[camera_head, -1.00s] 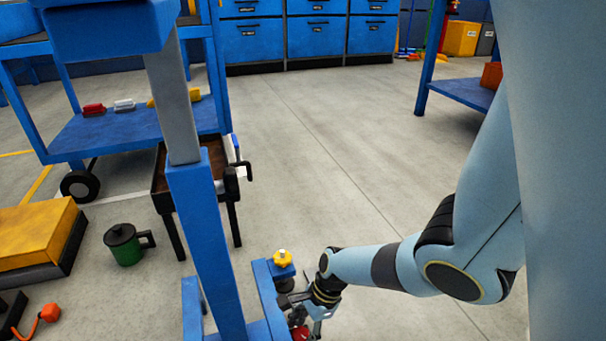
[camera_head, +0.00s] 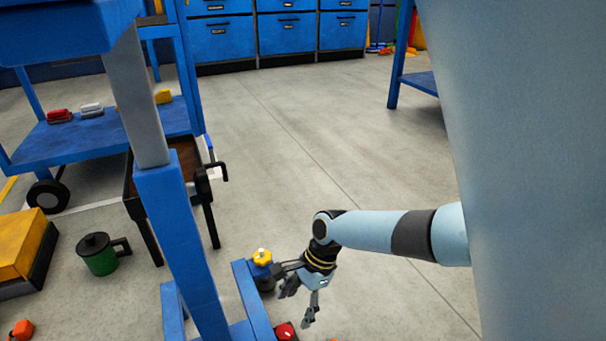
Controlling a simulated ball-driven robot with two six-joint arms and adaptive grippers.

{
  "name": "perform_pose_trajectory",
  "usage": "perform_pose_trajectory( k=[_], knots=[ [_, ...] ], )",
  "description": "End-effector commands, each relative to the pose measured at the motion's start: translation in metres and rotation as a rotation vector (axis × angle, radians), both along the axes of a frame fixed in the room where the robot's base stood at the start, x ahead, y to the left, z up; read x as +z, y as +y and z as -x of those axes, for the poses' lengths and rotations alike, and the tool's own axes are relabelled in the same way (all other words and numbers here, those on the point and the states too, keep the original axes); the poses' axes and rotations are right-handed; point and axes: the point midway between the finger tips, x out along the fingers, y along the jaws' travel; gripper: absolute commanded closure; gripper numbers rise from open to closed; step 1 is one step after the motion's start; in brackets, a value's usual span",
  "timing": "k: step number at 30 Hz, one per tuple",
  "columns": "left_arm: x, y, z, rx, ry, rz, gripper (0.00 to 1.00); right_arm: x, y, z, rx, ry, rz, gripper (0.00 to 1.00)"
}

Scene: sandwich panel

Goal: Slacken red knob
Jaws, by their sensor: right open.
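The red knob (camera_head: 285,331) is low in the picture, at the bottom edge, beside the blue frame's foot (camera_head: 250,300). Its lower part is cut off. A yellow knob (camera_head: 262,257) with a white centre sits on the same blue frame, further back. My right gripper (camera_head: 298,308) is open and empty, pointing down, a little above and to the right of the red knob, apart from it in the picture. My left gripper is out of view.
A blue upright post (camera_head: 180,240) stands left of the knobs. A green can with a black lid (camera_head: 100,258), a yellow box (camera_head: 20,245) and a blue cart (camera_head: 80,140) are further left. The floor (camera_head: 310,130) behind the arm is clear.

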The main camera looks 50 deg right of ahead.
Motion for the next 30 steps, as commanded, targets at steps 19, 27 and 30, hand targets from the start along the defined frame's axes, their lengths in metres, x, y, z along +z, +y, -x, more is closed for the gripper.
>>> perform_pose_trajectory(
  k=[19, 27, 30],
  knots=[
    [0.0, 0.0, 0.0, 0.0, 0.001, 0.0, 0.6, 0.036, -0.013, 0.006, 0.002, -0.001, -0.002, 0.32],
    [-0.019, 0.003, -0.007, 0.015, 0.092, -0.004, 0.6, 0.031, -0.02, 0.008, 0.395, -0.143, 0.092, 0.32],
    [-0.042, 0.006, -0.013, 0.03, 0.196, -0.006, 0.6, 0.02, -0.028, 0.016, 0.709, -0.229, 0.174, 0.32]
  ],
)
